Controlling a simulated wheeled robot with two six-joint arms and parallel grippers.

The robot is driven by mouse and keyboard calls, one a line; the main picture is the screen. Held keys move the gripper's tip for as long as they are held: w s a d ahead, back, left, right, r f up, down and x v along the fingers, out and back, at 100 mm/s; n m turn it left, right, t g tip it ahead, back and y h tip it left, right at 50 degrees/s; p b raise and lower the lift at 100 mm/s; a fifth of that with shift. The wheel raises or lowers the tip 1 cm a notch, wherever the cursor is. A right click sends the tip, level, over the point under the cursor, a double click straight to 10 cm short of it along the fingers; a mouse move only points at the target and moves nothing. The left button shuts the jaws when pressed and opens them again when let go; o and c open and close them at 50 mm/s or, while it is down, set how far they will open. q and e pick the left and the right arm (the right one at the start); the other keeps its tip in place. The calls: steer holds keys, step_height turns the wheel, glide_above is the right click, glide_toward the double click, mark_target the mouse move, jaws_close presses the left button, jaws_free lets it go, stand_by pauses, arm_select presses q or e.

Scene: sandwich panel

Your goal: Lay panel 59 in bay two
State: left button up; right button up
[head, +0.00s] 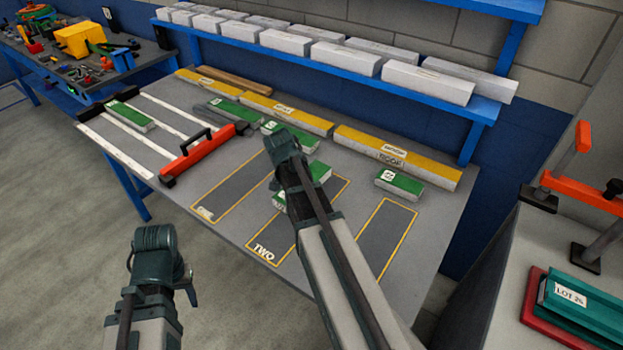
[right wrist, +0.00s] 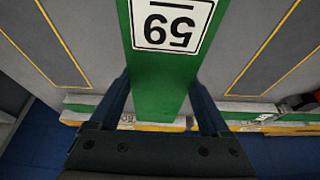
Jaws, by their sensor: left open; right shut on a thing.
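Panel 59 (right wrist: 165,65) is a green panel with a white number label, upside down in the right wrist view. It lies between the fingers of my right gripper (right wrist: 162,105), which is shut on it. In the head view, the panel (head: 318,171) shows partly behind my right arm, over the far part of bay two (head: 290,225), a dark strip outlined in yellow and marked TWO. I cannot tell whether it touches the table. My left gripper (head: 186,277) is open and empty in front of the table; its fingers are mostly hidden.
Bay one (head: 233,187) and another outlined bay (head: 385,238) look empty. Other green panels (head: 400,185) lie about the grey table. Yellow-topped blocks (head: 395,155) line its back. A red bar tool (head: 200,151) lies at left, and white blocks (head: 345,58) fill a blue shelf.

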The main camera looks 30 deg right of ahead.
steer(key=shift+s+a+n, duration=0.25)
steer(key=shift+a+n, duration=0.05)
steer(key=shift+a, duration=0.1)
arm_select(q)
steer(key=shift+s+a, duration=0.15)
steer(key=shift+s, duration=0.2)
steer(key=shift+f, duration=0.1)
arm_select(e)
steer(key=shift+f, duration=0.15)
arm_select(q)
step_height(320, 180, down, 8)
steer(key=b, duration=0.7)
steer(key=shift+b, duration=0.4)
arm_select(e)
step_height(320, 180, down, 8)
steer(key=shift+r, duration=0.15)
arm_select(q)
steer(key=shift+f+b, duration=0.4)
steer(key=shift+b, duration=0.15)
arm_select(e)
steer(key=shift+f, duration=0.55)
steer(key=o, duration=1.3)
steer(key=shift+c, duration=0.2)
arm_select(q)
steer(key=shift+r, duration=0.1)
arm_select(e)
steer(key=shift+r, duration=0.15)
